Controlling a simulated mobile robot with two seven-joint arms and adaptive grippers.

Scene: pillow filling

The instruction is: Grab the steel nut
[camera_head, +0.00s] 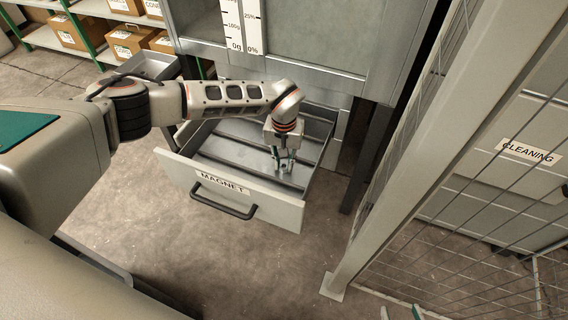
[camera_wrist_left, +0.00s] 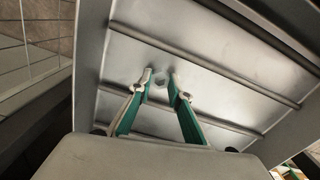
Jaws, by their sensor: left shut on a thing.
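The steel nut (camera_wrist_left: 160,79) is a small grey ring between the fingertips in the left wrist view. My left gripper (camera_head: 283,168) reaches down into the open drawer marked MAGNET (camera_head: 247,199). Its green fingers with pale tips also show in the left wrist view (camera_wrist_left: 161,77), shut on the nut close to the drawer floor. I cannot tell whether the nut still touches the floor. In the head view the nut is too small to make out. My right gripper (camera_head: 400,312) shows only its fingertips at the bottom edge, apart and with nothing seen between them.
The drawer has raised ribs across its floor and walls around my left gripper. A grey cabinet (camera_head: 315,40) with a scale stands above it. A wire mesh fence (camera_head: 470,215) is on the right. Shelves with cardboard boxes (camera_head: 130,40) stand at the back left. The floor in front is clear.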

